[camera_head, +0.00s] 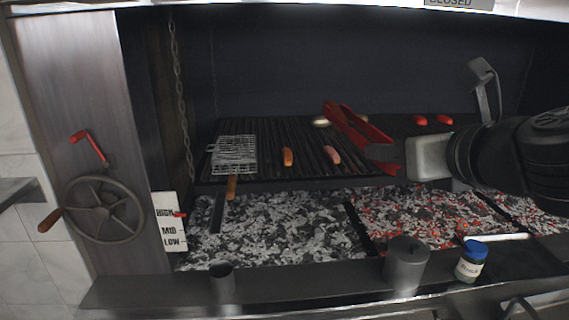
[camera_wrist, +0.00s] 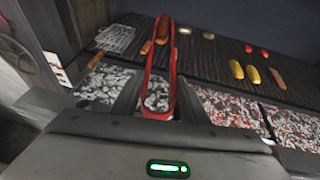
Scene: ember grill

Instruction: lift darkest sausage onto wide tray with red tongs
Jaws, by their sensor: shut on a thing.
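My gripper (camera_head: 398,157) is shut on the handle end of the red tongs (camera_head: 350,124). In the wrist view the tongs (camera_wrist: 173,75) point away over the grill, their two arms apart with coals showing between them. An orange-brown sausage (camera_head: 287,156) and a pinkish one (camera_head: 332,154) lie on the grate, apart from each other. The first also shows left of the tongs in the wrist view (camera_wrist: 147,47). A browner sausage (camera_wrist: 278,78) lies at the right in the wrist view; my arm hides that area in the head view. I cannot make out the wide tray.
A wire basket (camera_head: 234,150) lies at the grate's left. Two red vegetables (camera_head: 419,120), pale round pieces (camera_wrist: 208,35) and yellow pieces (camera_wrist: 236,69) lie on the grate. A grey pot (camera_head: 406,262) and blue-lidded jar (camera_head: 472,262) stand on the front ledge.

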